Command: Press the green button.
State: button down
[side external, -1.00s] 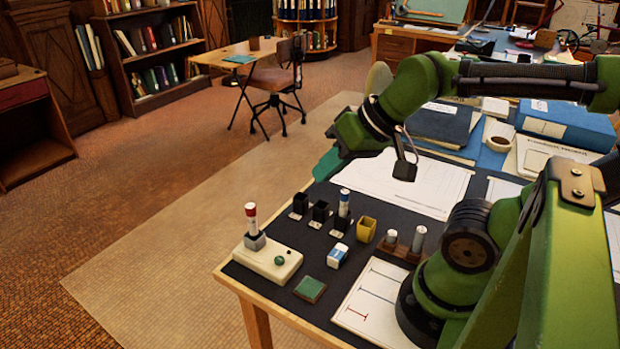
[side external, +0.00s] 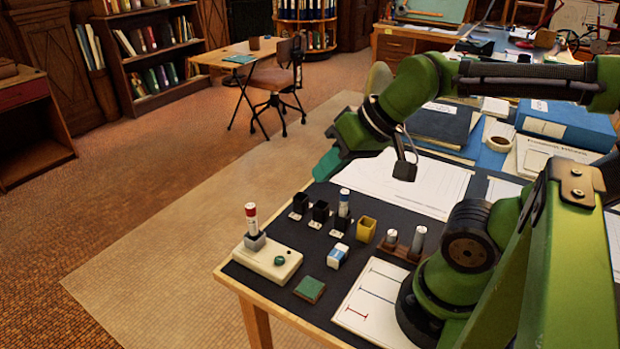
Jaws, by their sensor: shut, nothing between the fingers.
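The green button (side external: 279,260) is a small round knob on top of a cream box (side external: 262,270) at the near left corner of the dark desk mat. A red-and-white cylinder (side external: 251,217) stands upright in a grey holder on the same box, behind and left of the button. My gripper (side external: 326,167) is the teal end of the green arm. It is shut and empty, raised above the desk, higher in the picture and to the right of the button, and apart from it. Its fingertips are small and hard to make out.
A flat green pad (side external: 309,289) lies near the front edge.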

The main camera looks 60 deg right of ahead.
jog(key=m+g+y, duration=0.4)
jog(key=m+y, duration=0.3)
jog(key=m, duration=0.2)
send_over(284, 258)
jog(key=shift+f, duration=5.3)
jog(key=shift+w, duration=0.1)
jog(key=shift+f, duration=0.15)
jog(key=shift+f, duration=4.3)
jog(key=shift+f, duration=0.4)
